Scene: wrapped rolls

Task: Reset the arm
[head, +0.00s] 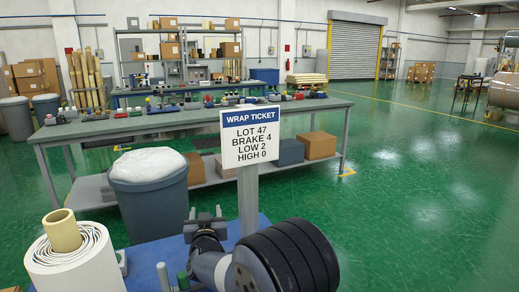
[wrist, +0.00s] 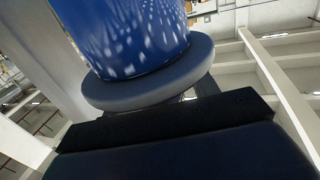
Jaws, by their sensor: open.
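My gripper (head: 204,217) is at the bottom centre of the head view, a small dark shape with two prongs set apart. It is open, and I see nothing between its fingers. It is over or beside a blue surface (head: 150,257), just in front of the sign post. My arm's grey link and black ribbed joint fill the lower right of it. The wrist view is tilted and looks up toward the roof beams. A glossy blue cylinder with a grey rim stands close to the camera there, above a dark bar; I cannot tell what it belongs to.
A wrap ticket sign (head: 250,137) reads "LOT 47, BRAKE 4, LOW 2, HIGH 0". A white roll (head: 75,272) with a tan core stands at lower left. A covered grey bin (head: 152,208) and a long workbench (head: 180,123) lie beyond. Green floor at right is open.

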